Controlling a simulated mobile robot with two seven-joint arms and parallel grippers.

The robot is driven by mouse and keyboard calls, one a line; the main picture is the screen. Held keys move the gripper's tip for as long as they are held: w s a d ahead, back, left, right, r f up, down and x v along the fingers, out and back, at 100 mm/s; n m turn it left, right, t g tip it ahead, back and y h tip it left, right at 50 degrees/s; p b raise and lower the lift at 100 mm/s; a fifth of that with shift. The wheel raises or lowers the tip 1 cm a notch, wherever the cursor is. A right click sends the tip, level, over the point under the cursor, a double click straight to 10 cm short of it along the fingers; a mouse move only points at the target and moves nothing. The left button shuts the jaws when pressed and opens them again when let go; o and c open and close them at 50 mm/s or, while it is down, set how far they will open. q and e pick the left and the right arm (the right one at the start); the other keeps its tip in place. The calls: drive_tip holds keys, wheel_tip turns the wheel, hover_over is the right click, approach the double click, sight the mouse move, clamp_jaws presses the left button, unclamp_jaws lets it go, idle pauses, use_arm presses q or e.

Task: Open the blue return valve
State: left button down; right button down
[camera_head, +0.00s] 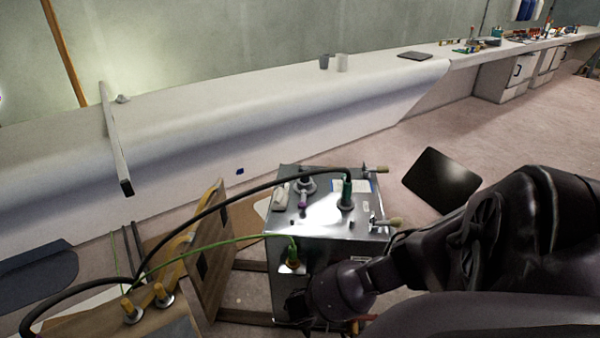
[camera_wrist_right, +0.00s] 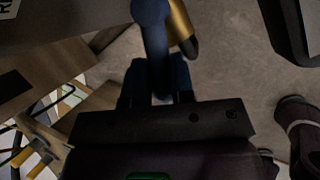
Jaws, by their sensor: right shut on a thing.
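The blue valve handle (camera_wrist_right: 155,45) is a long lever in the right wrist view, running down from the top middle to between my fingers. A brass fitting (camera_wrist_right: 180,22) with a dark end sits just right of it. My right gripper (camera_wrist_right: 158,78) is shut on the blue handle, with one dark finger on each side. In the head view my right arm comes in from the right, and its gripper (camera_head: 299,305) is low at the front of the metal box (camera_head: 325,215). The handle is hidden there. My left gripper is not in view.
Hoses and a green cable run left from the box, past a wooden panel (camera_head: 208,260). Fittings with tan ends (camera_head: 388,221) stick out on the box's right side. A dark flat panel (camera_head: 442,180) lies on the floor to the right. A long white bench runs behind.

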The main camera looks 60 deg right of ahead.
drive_tip(key=shift+s+d+n, duration=0.1)
drive_tip(key=shift+s+n, duration=0.15)
drive_tip(key=shift+n, duration=0.35)
drive_tip(key=shift+s+n+t+y, duration=0.25)
drive_tip(key=shift+n+t+y, duration=0.05)
drive_tip(key=shift+n, duration=0.1)
drive_tip(key=c, duration=1)
unclamp_jaws()
